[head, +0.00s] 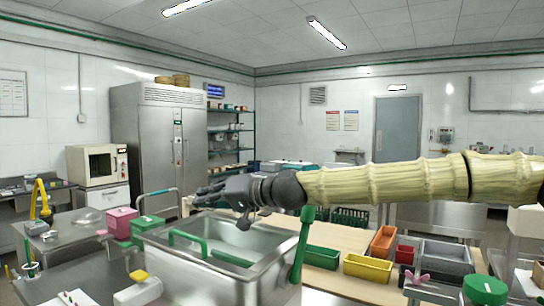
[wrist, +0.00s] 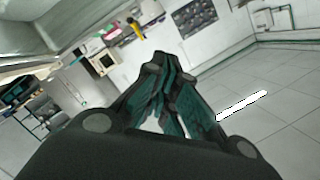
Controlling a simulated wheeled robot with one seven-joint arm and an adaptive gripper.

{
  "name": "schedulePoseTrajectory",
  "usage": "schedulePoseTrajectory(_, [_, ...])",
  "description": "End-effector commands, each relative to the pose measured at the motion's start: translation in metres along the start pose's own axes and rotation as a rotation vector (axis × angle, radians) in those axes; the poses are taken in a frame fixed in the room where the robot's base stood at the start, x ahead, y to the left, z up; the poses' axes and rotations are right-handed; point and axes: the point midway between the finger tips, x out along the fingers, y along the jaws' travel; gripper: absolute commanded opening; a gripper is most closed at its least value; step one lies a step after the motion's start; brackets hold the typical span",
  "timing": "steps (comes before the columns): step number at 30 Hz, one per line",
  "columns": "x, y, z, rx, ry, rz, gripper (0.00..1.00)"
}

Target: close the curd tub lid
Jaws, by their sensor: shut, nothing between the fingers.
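A large open-topped steel tub (head: 215,283) stands at the front centre of the head view, with pale grey-green surfaces inside. A green bar (head: 185,240) lies along its left inside. A green upright handle (head: 302,245) rises at its right edge. I cannot tell which part is the lid or how far it stands open. My gripper (head: 207,194) hangs above the tub's far side, pointing left, apart from the bar and handle. In the wrist view my gripper (wrist: 162,62) has its fingertips together with nothing held.
Left of the tub stand a pink box (head: 122,222) and a green box (head: 147,226). On the right table are a yellow bin (head: 368,268), an orange bin (head: 384,241) and a green round lid (head: 486,289). A tall steel cabinet (head: 147,150) stands behind.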

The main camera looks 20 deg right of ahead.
Motion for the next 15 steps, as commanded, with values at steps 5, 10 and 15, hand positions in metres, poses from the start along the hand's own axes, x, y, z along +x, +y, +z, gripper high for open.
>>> schedulePoseTrajectory(5, [0.013,0.007,0.030,-0.097,-0.009,0.018,0.00])
schedulePoseTrajectory(10, [0.018,0.013,0.047,-0.173,-0.009,0.036,0.00])
schedulePoseTrajectory(15, [0.022,0.019,0.058,-0.224,-0.008,0.049,0.00])
